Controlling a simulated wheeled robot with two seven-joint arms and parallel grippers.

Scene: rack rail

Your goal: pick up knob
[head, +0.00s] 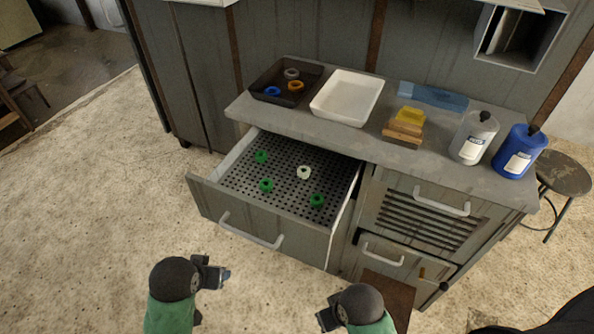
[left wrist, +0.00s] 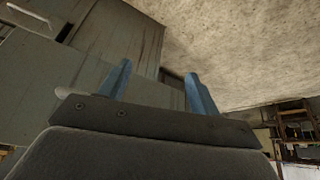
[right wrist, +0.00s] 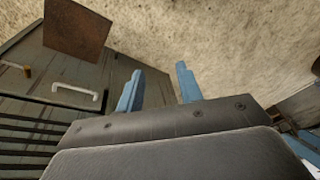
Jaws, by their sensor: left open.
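A white knob (head: 304,172) sits in the pulled-out drawer on a dark perforated plate (head: 235,182). Three green knobs share the plate: one at the back left (head: 261,156), one at the front left (head: 266,185) and one at the right (head: 317,200). My left gripper (head: 226,274) is in front of the drawer, empty, and its blue fingers (left wrist: 160,92) stand apart in the left wrist view. My right gripper (head: 325,317) is lower and further right, also empty, with its fingers (right wrist: 160,88) apart. Neither gripper touches a knob.
The drawer front has a pale handle (head: 250,232). The counter carries a black tray (head: 262,84) with several coloured rings, an empty white tray (head: 346,96), yellow blocks (head: 405,125), a grey bottle (head: 473,138) and a blue bottle (head: 519,152). A stool (head: 562,172) stands right.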

